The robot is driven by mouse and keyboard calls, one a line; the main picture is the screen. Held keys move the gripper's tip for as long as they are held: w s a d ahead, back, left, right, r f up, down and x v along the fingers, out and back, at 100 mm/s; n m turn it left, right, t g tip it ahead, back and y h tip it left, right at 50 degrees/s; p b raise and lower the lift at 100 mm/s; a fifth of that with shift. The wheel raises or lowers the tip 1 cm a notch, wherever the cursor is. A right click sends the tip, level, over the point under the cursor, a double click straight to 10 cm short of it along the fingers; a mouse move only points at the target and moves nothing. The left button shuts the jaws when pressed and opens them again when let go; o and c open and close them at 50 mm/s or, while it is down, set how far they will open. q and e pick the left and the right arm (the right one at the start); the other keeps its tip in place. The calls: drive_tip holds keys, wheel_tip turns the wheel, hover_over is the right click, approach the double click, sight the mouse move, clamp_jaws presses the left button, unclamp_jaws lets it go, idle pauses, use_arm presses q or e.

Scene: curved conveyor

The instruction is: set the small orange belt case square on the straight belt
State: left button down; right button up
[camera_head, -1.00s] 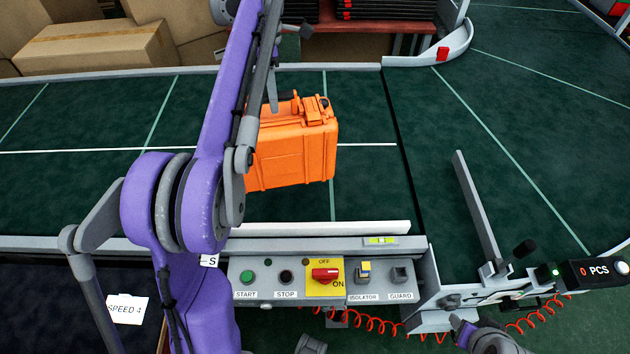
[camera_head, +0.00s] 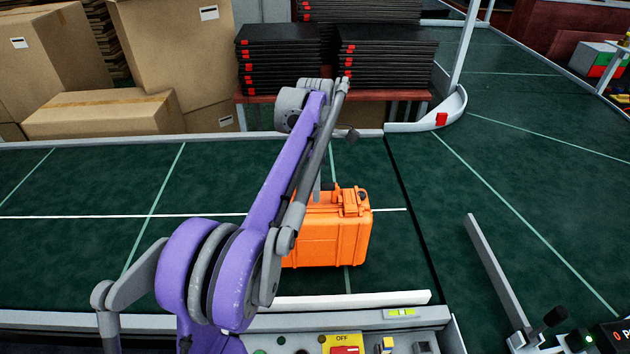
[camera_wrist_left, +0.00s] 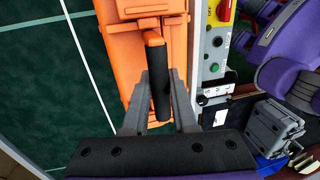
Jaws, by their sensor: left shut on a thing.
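The small orange case (camera_head: 335,238) is upright over the dark green straight belt (camera_head: 85,185), close to the belt's right end. I cannot tell whether its base touches the belt. My left gripper (camera_head: 318,188) is above the case, partly hidden by my own arm. In the left wrist view, its fingers (camera_wrist_left: 160,108) are shut on the black handle (camera_wrist_left: 158,75) of the orange case (camera_wrist_left: 143,15). The case's long side looks roughly in line with the belt's white stripe (camera_head: 100,216). The left part of the case is hidden behind my arm. My right gripper is not in view.
A white guide strip (camera_head: 345,300) and the control panel (camera_head: 300,345) lie along the near edge. A dark gap divides the straight belt from the curved belt (camera_head: 520,175) on the right. Cardboard boxes (camera_head: 100,113) and black stacked trays (camera_head: 385,62) stand behind. The belt's left is clear.

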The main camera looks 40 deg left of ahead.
use_arm(q)
drive_tip(key=shift+f, duration=1.3)
drive_tip(key=c, duration=0.7)
unclamp_jaws()
wheel_tip(320, 180, up, 12)
drive_tip(key=w+a+p, duration=0.2)
drive_tip(key=s+d+f+m+t+y, duration=0.1)
drive_tip(key=s+d+f+m+t, duration=0.15)
drive_tip(key=d+m, duration=0.35)
drive_tip(key=s+d+f+m+t, duration=0.1)
drive_tip(key=s+d+f+m, duration=0.25)
drive_tip(key=d+m, duration=0.25)
drive_tip(key=s+d+f+m+t, duration=0.2)
drive_tip(key=s+d+f+m, duration=0.2)
drive_tip(key=s+f+m, duration=0.3)
drive_tip(key=s+d+f+m+t, duration=0.1)
drive_tip(key=s+d+f+m, duration=0.4)
drive_tip(key=s+f+m, duration=0.2)
drive_tip(key=shift+s+f+t, duration=0.25)
drive_tip(key=shift+f+t, duration=0.05)
drive_tip(key=shift+t, duration=0.05)
